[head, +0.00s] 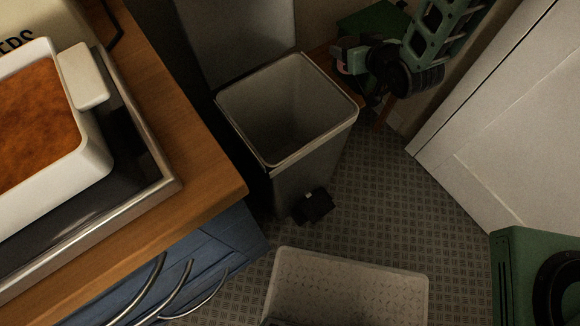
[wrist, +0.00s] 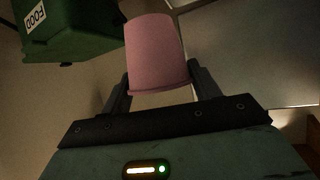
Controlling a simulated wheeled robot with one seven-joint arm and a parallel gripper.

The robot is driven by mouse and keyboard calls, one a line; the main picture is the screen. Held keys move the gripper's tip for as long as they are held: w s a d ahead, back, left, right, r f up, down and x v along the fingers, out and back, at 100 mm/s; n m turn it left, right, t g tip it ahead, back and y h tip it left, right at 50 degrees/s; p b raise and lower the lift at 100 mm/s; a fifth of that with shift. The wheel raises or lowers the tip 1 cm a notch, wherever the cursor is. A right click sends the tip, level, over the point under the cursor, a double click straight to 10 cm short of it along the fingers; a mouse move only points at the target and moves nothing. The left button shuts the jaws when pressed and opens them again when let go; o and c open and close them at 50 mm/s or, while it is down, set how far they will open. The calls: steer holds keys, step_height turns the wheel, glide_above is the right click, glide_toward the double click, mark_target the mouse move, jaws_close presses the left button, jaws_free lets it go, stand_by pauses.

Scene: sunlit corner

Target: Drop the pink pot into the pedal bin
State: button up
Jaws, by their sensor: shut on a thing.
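The pedal bin (head: 340,128) stands on the floor in the middle of the head view. Its lid (head: 235,38) is raised at the back and its square mouth is open. Its inside is dark and nothing shows in it. My gripper (head: 352,60) is to the right of the bin's far corner in the head view, beyond the mouth in the picture. It is shut on the pink pot (wrist: 155,55), which sits between both fingers in the wrist view. In the head view the pot is small, dim and mostly hidden by the gripper.
A green caddy labelled FOOD (wrist: 72,28) is near the gripper. A wooden counter (head: 215,180) with a tray (head: 165,185) and a white dish (head: 98,150) is at left. A pale tray (head: 345,285) lies on the floor in front. A white door (head: 510,130) is at right.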

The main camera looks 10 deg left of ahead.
steer(key=s+a+f+n+g+y+b, duration=0.1)
steer(key=s+a+f+n+b, duration=0.2)
steer(key=a, duration=0.4)
steer(key=s+a+f+g+y+b, duration=0.1)
steer(key=s+a+f+b, duration=0.15)
steer(key=a+b, duration=0.35)
step_height(320, 180, down, 6)
steer(key=b, duration=0.2)
steer(key=shift+a+f, duration=0.2)
steer(key=shift+f, duration=0.05)
steer(key=o, duration=1)
steer(key=shift+o, duration=0.2)
steer(key=p+v, duration=0.1)
steer(key=v, duration=1.6)
steer(key=shift+d+p, duration=0.35)
